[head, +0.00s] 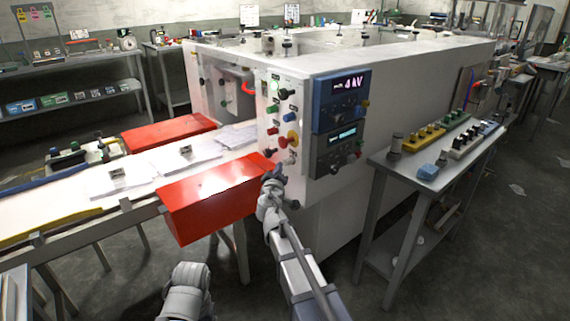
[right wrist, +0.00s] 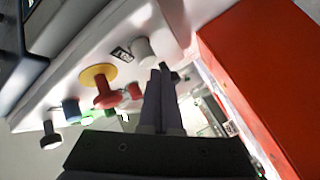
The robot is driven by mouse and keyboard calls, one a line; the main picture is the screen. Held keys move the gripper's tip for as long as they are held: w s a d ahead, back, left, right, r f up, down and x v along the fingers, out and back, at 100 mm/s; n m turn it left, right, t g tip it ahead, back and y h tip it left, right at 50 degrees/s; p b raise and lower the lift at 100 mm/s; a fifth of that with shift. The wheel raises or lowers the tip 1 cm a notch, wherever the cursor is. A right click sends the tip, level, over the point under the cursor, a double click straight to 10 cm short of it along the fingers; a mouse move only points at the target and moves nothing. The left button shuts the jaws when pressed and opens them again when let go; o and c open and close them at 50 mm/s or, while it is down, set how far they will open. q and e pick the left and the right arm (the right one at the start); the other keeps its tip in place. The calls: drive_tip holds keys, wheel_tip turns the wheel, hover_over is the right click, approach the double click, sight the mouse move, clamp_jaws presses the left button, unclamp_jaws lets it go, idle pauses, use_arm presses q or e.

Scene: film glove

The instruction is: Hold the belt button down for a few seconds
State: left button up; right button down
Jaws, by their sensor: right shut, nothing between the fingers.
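The control panel (head: 283,120) on the front of the white machine carries several coloured buttons and knobs. I cannot read which label says belt. A red mushroom button on a yellow disc (head: 292,138) sits in its lower part and also shows in the right wrist view (right wrist: 106,95). A pale button (right wrist: 144,52) stands near it, beside the fingertips.
A red cover (head: 210,197) stands close on the left of my right gripper, over a conveyor (head: 60,208) with papers. Another red cover (head: 168,132) lies behind. A grey side table (head: 405,178) with button boxes stands to the right. Floor between is open.

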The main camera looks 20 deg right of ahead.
drive_tip(key=shift+w+d, duration=0.25)
drive_tip(key=shift+d, duration=0.4)
idle(0.7)
idle(3.3)
drive_tip(key=shift+s+a, duration=0.35)
drive_tip(key=shift+a, duration=0.5)
drive_tip(key=a, duration=0.1)
drive_tip(key=s+a, duration=0.1)
drive_tip(key=a, duration=0.2)
drive_tip(key=shift+s+a, duration=0.35)
